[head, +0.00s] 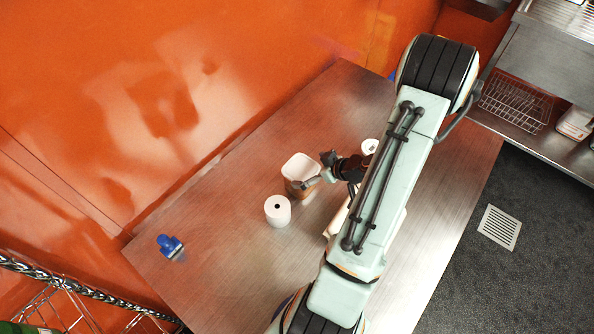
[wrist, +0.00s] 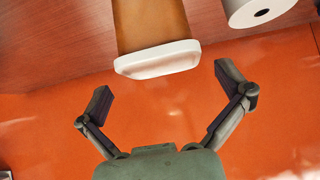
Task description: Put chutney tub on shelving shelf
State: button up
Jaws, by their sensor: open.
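The chutney tub, taken to be the brown tub with a white lid (head: 298,188), stands on the steel table beside the orange wall. In the wrist view its brown body (wrist: 150,22) and white lid (wrist: 157,60) show at the top, beyond and partly between my fingertips. My gripper (head: 320,171) is open and empty, close to the tub's right side in the head view. In the wrist view my gripper (wrist: 166,88) has its fingers spread wide. Wire shelving (head: 75,283) shows only in part at the bottom left; its shelf surface is mostly cut off.
A white paper roll (head: 278,211) stands just left of the tub; it also shows in the wrist view (wrist: 255,10). A blue object (head: 170,245) lies near the table's left end. Another white round thing (head: 370,146) is beside my arm. The front-left table (head: 235,285) is clear.

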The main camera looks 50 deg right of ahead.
jog(key=x, duration=0.5)
jog(key=shift+w, duration=0.1)
jog(key=c, duration=1)
jog(key=shift+c, duration=0.2)
